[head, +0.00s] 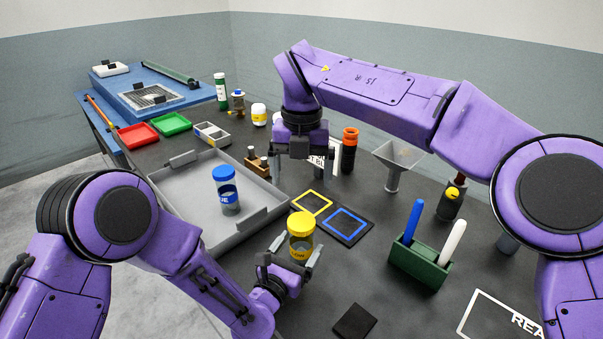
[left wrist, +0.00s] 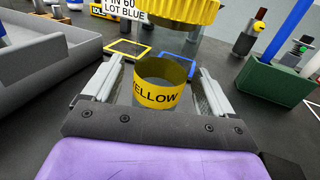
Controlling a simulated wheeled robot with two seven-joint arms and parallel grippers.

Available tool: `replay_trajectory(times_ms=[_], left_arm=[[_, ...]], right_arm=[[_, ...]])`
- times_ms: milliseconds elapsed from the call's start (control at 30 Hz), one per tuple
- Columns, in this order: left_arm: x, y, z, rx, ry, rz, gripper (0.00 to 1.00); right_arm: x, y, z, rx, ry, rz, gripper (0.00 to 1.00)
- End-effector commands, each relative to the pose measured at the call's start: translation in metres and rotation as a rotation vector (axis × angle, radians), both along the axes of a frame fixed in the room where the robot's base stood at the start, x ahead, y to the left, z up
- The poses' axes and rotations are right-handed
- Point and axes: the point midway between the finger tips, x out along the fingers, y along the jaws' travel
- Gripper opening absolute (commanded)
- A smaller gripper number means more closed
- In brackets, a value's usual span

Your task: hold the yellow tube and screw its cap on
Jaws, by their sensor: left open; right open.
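The yellow tube (head: 299,251) is clear with a yellow label. It stands upright on the dark table, and its label also shows in the left wrist view (left wrist: 156,95). The ridged yellow cap (head: 301,222) sits on its top; I cannot tell how tight it is. It also shows at the top of the left wrist view (left wrist: 190,16). My left gripper (head: 289,262) is open, with a finger on each side of the tube and gaps beside it in the left wrist view (left wrist: 160,92). My right gripper (head: 300,165) is open and empty, behind and above the tube.
A grey tray (head: 170,205) on the left holds a blue-capped tube (head: 227,190). A mat (head: 324,225) with yellow and blue square outlines lies behind the yellow tube. A green pen holder (head: 418,262) and a funnel (head: 398,158) stand to the right. A black pad (head: 355,321) lies in front.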

Motion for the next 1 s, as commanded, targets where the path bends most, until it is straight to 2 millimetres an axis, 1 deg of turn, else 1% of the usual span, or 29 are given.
replay_trajectory(times_ms=[67, 167, 400, 500, 600, 733, 1000], left_arm=[[-0.003, 0.002, -0.001, 0.000, 0.001, 0.000, 0.85], [-0.014, 0.008, -0.003, 0.000, 0.001, 0.000, 0.85], [-0.061, 0.031, -0.004, -0.001, 0.002, 0.000, 0.85], [-0.077, 0.040, -0.003, -0.001, 0.002, 0.000, 0.85], [-0.088, 0.045, -0.002, 0.000, 0.001, 0.000, 0.85], [-0.093, 0.048, 0.000, 0.000, -0.001, 0.000, 0.85], [-0.094, 0.048, 0.000, 0.000, 0.000, 0.000, 0.85]], right_arm=[[0.000, 0.000, -0.002, 0.000, 0.000, 0.000, 0.93], [0.000, 0.000, -0.008, 0.000, 0.000, 0.000, 0.93], [0.000, 0.000, -0.026, 0.000, 0.000, 0.000, 0.93], [0.000, 0.000, -0.032, 0.000, 0.000, 0.000, 0.93], [0.000, 0.000, -0.034, 0.000, 0.000, 0.000, 0.93], [0.000, 0.000, -0.035, 0.000, 0.000, 0.000, 0.93], [0.000, 0.000, -0.034, 0.000, 0.000, 0.000, 0.93]])
